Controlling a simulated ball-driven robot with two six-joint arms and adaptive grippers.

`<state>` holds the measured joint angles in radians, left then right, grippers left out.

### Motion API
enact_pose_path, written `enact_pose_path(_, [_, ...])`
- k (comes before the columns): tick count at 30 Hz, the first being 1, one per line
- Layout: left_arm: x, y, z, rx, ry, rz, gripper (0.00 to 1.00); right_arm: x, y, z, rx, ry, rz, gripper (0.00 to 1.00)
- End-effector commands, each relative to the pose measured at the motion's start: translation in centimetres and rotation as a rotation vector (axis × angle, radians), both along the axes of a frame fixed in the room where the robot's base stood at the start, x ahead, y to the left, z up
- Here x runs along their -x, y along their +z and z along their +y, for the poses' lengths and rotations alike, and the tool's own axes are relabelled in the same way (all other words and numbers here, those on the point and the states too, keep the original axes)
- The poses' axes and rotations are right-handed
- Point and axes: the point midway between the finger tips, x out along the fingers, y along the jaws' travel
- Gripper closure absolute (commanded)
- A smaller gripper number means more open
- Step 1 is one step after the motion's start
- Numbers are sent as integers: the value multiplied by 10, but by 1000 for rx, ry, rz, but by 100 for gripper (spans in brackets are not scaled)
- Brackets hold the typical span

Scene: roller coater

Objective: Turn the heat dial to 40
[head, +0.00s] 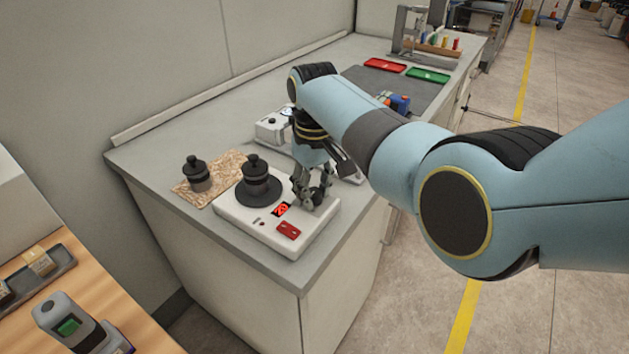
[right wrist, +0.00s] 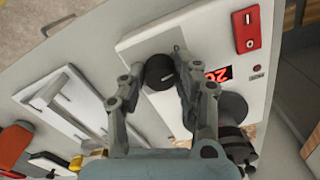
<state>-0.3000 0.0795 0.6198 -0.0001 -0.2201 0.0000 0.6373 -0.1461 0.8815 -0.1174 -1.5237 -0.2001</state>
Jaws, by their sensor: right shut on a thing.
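The white heater unit (head: 247,228) stands on the grey counter, with a red digit display (head: 281,209), a red switch (head: 289,230) and a dark round plate (head: 240,192). In the right wrist view the heat dial (right wrist: 158,72) is a black round knob with a light mark on top. My right gripper (head: 314,200) points down at the dial, and its two fingers are shut on the dial's sides. The fingers hide the dial in the head view. The display also shows in the right wrist view (right wrist: 218,74); its tilted digits look like 20. My left gripper is not in view.
A black lidded pot (head: 256,178) sits on the round plate, close beside my gripper. Another black pot (head: 196,172) stands on a speckled mat (head: 226,164). A white device (head: 270,128) lies behind the gripper. Red (head: 385,65) and green (head: 428,75) trays are farther back.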

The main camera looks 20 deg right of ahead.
Motion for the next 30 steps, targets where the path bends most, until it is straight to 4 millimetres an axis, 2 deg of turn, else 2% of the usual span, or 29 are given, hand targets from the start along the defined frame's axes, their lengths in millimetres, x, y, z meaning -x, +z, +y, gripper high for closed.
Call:
enact_pose_path(3, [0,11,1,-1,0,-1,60,0,4,1,-2,-108,0,100])
enact_pose_path(15, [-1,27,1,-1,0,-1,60,-1,2,1,-1,-456,-1,100])
enact_pose_path(21, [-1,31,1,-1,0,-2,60,-1,2,1,-1,-575,-2,100])
enact_pose_path(30, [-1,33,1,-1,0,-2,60,-2,1,0,-2,-666,-3,100])
